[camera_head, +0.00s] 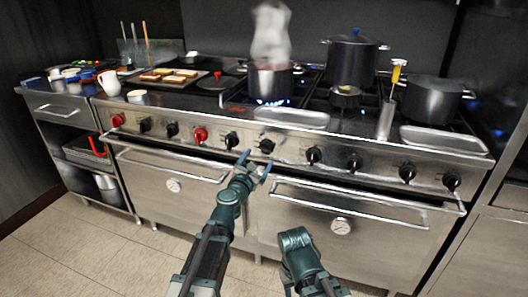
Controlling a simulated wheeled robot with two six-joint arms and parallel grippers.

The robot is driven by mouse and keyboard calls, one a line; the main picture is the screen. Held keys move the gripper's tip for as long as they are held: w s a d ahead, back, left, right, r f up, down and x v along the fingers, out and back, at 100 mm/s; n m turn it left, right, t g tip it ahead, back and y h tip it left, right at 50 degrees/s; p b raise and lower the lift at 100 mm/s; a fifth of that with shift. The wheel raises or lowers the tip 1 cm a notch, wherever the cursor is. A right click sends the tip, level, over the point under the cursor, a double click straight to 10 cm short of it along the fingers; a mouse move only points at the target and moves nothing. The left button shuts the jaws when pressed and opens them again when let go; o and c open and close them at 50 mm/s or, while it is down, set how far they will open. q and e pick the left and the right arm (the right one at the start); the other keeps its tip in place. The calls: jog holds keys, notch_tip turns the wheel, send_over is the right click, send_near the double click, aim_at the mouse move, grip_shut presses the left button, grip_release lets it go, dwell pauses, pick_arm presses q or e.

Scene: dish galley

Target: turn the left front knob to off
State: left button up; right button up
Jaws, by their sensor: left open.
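A row of knobs runs along the steel front panel of the range. A black knob (266,145) sits below the lit burner, with another black knob (231,140) to its left. No label shows which one is the left front knob. My left gripper (256,166) is open and empty, its blue fingertips just below the first black knob. I cannot tell whether they touch it. Blue flame (272,102) shows under a steaming pot (268,80). Part of my right arm is at the bottom centre; its gripper does not show.
Oven door handles (350,204) stick out below the panel. Red knobs (200,135) and several black knobs share the panel. A tall dark pot (351,62), a wide pot (432,100) and a griddle with bread (170,76) are on top. The floor in front is clear.

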aim_at(263, 152)
pick_arm(q)
jog(key=x, duration=0.5)
jog(key=shift+w, duration=0.1)
pick_arm(e)
jog(key=shift+w, duration=0.4)
pick_arm(q)
jog(key=c, duration=1.3)
jog(key=shift+c, duration=0.2)
